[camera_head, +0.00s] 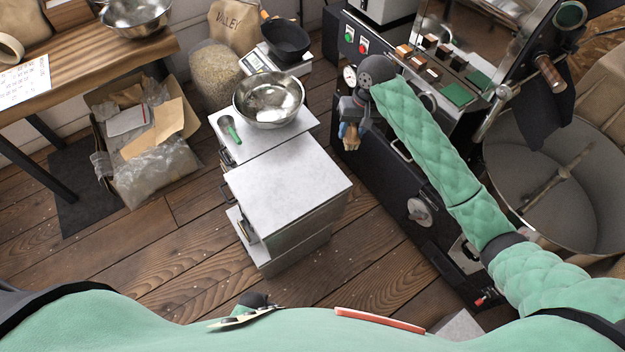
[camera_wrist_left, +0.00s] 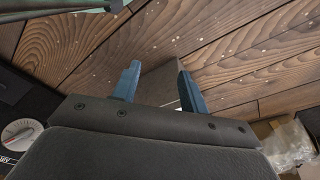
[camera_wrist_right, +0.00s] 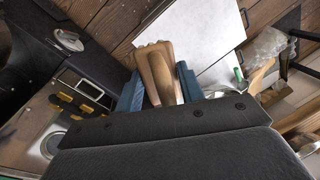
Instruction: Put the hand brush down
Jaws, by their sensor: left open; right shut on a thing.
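The hand brush (camera_wrist_right: 158,72) has a wooden body and sits between the blue fingers of my right gripper (camera_wrist_right: 160,88), which is shut on it. In the head view my right gripper (camera_head: 352,126) hangs in front of the dark roasting machine, right of the metal bowl. Only a small tan part of the brush (camera_head: 350,143) shows below the fingers there; its bristles are not clear. My left gripper (camera_wrist_left: 158,86) is open and empty in the left wrist view, above the plank floor. I cannot make it out in the head view.
A grey-topped cabinet (camera_head: 287,182) stands mid-floor with a clear top. Behind it, a surface (camera_head: 262,141) carries a metal bowl (camera_head: 268,118) and a green scoop (camera_head: 230,130). The roaster (camera_head: 385,180) blocks the right. A rubbish box (camera_head: 100,141) stands left.

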